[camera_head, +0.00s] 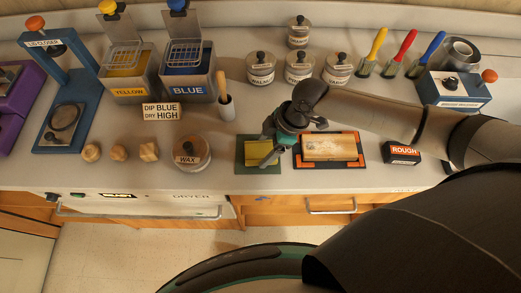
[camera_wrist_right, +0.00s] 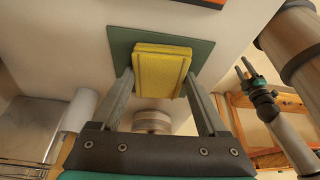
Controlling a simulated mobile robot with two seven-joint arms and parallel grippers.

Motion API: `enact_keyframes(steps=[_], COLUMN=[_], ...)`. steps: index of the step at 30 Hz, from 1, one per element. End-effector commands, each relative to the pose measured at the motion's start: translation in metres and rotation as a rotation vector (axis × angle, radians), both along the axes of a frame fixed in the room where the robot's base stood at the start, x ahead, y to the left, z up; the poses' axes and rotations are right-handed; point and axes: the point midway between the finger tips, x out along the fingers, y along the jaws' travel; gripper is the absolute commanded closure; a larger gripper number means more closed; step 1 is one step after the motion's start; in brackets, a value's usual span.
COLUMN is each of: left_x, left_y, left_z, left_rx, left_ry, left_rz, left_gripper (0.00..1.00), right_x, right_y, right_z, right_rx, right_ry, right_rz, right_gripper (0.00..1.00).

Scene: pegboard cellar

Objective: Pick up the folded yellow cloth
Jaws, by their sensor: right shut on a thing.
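The folded yellow cloth (camera_head: 256,151) is at the green mat (camera_head: 243,169) on the counter, partly covered by my right gripper (camera_head: 269,152) in the head view. In the right wrist view, the cloth (camera_wrist_right: 160,68) is a thick folded pad over the mat (camera_wrist_right: 121,42), with a finger of my right gripper (camera_wrist_right: 159,77) at each side. The gripper is shut on it. Whether the cloth touches the mat is hard to tell. My left gripper (camera_wrist_right: 245,70) shows small at the right of the wrist view; its opening is unclear.
A wooden block on an orange-edged black tray (camera_head: 298,161) lies just right of the mat. A wax tin (camera_head: 192,153) stands to the left, and a box marked ROUGH (camera_head: 402,153) further right. Several tins and dip tanks stand behind. The counter's front edge is close.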

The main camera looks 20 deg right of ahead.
Motion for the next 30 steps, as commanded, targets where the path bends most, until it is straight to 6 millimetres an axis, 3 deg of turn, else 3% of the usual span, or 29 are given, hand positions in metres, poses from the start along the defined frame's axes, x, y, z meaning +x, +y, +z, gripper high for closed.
enact_keyframes(steps=[3,11,17,23,30], left_x=[0.0,-0.001,-0.001,-0.001,-0.002], left_y=[0.0,0.0,0.0,0.0,0.0], left_z=[0.0,0.0,0.003,0.01,0.02], left_rx=[0.0,0.0,0.0,0.001,0.001], left_ry=[0.001,0.001,0.002,0.003,0.003], left_rz=[0.0,0.0,0.0,0.0,0.0], left_gripper=[0.5,0.5,0.5,0.5,0.5], right_x=[0.0,0.0,0.001,0.001,0.001], right_y=[0.0,0.0,0.0,0.0,0.0], right_z=[0.0,0.002,0.017,0.058,0.13], right_rx=[0.0,0.0,0.0,0.001,-0.001], right_ry=[0.0,-0.001,-0.004,-0.006,-0.007], right_rz=[0.0,0.0,0.001,0.001,0.001], right_gripper=[0.76,0.77,0.77,0.77,0.77])
